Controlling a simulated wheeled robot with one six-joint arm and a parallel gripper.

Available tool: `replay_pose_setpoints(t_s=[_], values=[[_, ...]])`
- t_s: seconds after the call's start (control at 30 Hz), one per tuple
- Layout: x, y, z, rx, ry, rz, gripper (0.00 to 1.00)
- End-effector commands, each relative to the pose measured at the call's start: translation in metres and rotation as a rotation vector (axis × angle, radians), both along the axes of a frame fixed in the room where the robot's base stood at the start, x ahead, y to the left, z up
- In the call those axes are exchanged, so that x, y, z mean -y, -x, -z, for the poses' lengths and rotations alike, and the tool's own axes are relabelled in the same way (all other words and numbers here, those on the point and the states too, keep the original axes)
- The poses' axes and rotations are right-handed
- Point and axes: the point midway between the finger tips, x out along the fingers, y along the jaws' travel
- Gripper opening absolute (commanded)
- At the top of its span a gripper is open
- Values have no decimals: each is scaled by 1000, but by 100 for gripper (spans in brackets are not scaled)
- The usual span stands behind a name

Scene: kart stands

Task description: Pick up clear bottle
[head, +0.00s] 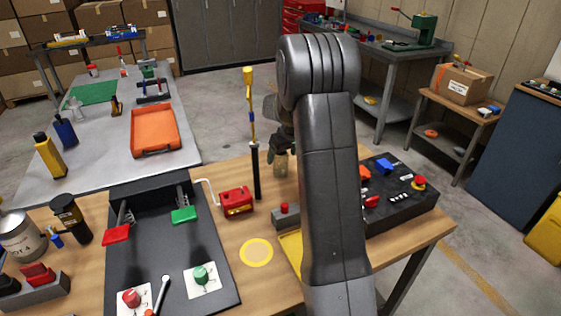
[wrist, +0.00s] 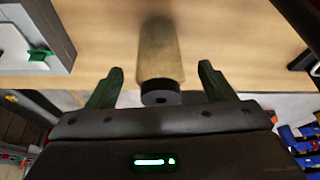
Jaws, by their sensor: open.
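The clear bottle (wrist: 158,50) stands on the wooden table, seen in the wrist view as a translucent, brownish cylinder with a black cap. The cap end lies between the two dark green fingers of my gripper (wrist: 160,76). The fingers are spread, with a gap visible on each side of the bottle. In the head view the bottle (head: 281,166) shows small beside my gripper (head: 279,153), partly covered by it and close to my arm. Contact between finger and bottle is not visible.
A black pole with a yellow top (head: 256,170) stands just left of the bottle. A red box with a crank (head: 236,202) is farther left. A black control panel (head: 405,205) is to the right, behind my arm. A yellow ring (head: 257,252) marks bare tabletop in front.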

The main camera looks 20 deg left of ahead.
Motion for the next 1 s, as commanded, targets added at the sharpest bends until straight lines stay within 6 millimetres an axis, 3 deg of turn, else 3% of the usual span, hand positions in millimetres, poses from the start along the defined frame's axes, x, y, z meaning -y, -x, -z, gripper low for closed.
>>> replay_pose_setpoints(t_s=[0.2,0.5,0.53,0.77,1.0], values=[[-9,-7,23,-1,2,-1,76],[-11,-8,28,0,0,-1,76],[-11,-8,28,0,0,-1,74],[-11,-7,28,0,0,-1,29],[-11,-8,27,0,0,-1,27]])
